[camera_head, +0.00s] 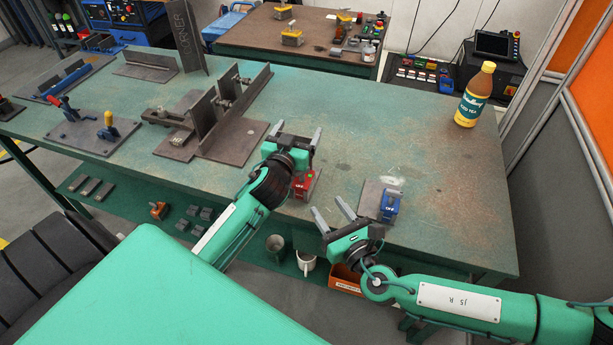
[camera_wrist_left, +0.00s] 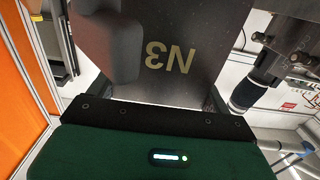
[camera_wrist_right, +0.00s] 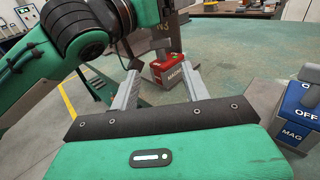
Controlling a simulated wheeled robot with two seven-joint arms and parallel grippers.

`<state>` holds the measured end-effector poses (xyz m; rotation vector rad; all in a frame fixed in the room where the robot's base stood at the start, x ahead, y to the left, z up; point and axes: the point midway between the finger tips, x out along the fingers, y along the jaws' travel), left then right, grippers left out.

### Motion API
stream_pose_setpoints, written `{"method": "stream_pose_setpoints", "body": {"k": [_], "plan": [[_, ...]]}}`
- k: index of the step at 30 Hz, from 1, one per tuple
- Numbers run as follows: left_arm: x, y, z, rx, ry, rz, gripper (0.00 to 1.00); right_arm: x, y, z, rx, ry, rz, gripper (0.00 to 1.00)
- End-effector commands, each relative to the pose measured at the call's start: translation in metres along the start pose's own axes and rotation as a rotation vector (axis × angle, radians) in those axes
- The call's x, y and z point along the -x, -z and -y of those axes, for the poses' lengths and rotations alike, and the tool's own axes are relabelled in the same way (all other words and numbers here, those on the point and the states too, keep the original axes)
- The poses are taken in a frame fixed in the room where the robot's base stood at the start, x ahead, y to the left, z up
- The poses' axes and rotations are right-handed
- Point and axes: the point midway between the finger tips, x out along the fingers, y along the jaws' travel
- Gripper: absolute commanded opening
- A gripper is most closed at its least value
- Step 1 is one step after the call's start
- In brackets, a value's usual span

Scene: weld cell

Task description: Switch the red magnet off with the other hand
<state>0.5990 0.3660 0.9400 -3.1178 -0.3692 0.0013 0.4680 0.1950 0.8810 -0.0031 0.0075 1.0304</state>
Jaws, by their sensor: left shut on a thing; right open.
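The red magnet (camera_head: 301,187) sits near the front edge of the green table, just below my left gripper (camera_head: 298,135). A small green spot shows on its top. In the right wrist view the red magnet (camera_wrist_right: 168,72) stands beyond my open fingers. My left gripper is shut on a dark plate (camera_wrist_left: 165,85) marked with letters, which fills much of the left wrist view. Whether the plate touches the magnet is hidden. My right gripper (camera_head: 331,207) is open and empty, at the table's front edge, right of and below the red magnet.
A blue magnet (camera_head: 389,206) marked OFF stands on a plate (camera_head: 371,196) right of my right gripper; it also shows in the right wrist view (camera_wrist_right: 300,112). A steel fixture (camera_head: 222,118) lies left. A bottle (camera_head: 474,95) stands far right. The right table middle is clear.

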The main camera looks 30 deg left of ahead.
Motion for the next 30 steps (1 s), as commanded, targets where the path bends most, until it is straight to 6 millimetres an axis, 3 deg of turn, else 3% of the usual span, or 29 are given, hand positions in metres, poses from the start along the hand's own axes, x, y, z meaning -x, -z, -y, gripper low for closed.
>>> {"method": "stream_pose_setpoints", "body": {"k": [5,21,30], "plan": [[0.0,0.0,0.0,0.001,-0.001,0.0,0.36,-0.006,0.002,0.0,0.005,0.001,0.01,0.47],[0.0,0.0,0.0,0.0,0.0,-0.001,0.36,-0.094,0.001,0.0,0.008,0.001,0.009,0.47],[0.0,0.0,0.0,0.0,0.0,-0.001,0.36,-0.117,0.001,0.0,0.005,0.002,0.008,0.47]]}}
